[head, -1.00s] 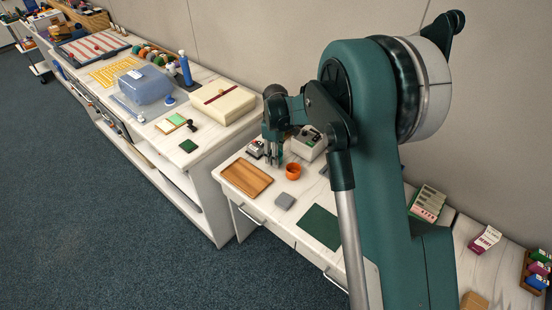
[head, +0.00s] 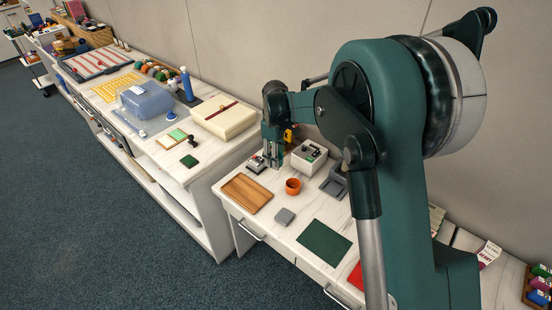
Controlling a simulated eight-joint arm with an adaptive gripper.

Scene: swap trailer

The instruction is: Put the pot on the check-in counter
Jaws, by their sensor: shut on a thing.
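A small orange pot (head: 293,186) stands upright on the lower white desk (head: 283,233), right of a wooden tray. My gripper (head: 273,164) points down over the back left of this desk, behind and left of the orange pot and apart from it. Its fingers look close together; what is between them is too small and hidden to make out. The higher white counter (head: 204,171) adjoins the desk on the left. No label shows which surface is the check-in counter.
The wooden tray (head: 246,194), grey block (head: 284,216) and green mat (head: 325,243) lie on the desk. A white device (head: 308,157) stands right of my gripper, a small device (head: 257,164) left of it. A cream box (head: 224,117) and blue container (head: 146,101) occupy the higher counter.

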